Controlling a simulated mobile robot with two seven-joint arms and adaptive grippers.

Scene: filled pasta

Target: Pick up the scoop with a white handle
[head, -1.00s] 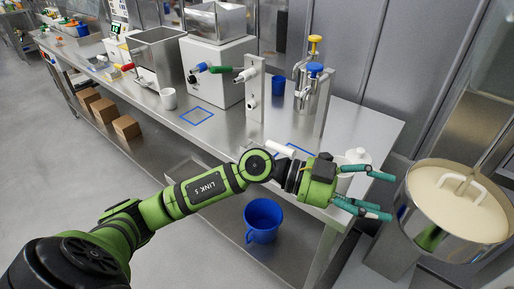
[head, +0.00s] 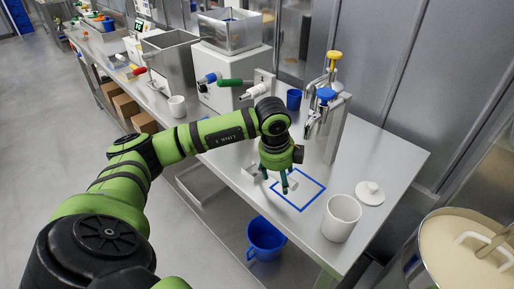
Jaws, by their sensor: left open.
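A white, rod-like piece (head: 254,172), which looks like the scoop's handle, lies on the steel table. It is just left of my left gripper (head: 280,184). The gripper points down with its fingers open and apart, close to the table and beside the white piece. Pale parts show around the fingers, but the scoop's bowl is hard to make out there. I cannot tell whether the fingers touch it. My right gripper is not in view.
A blue square outline (head: 298,207) is on the table (head: 385,165). A white canister (head: 341,217) and white lid (head: 370,192) stand right of it. A metal dispenser (head: 325,125) stands behind. A pot (head: 430,262) is at the right edge, and a blue bucket (head: 266,238) is below.

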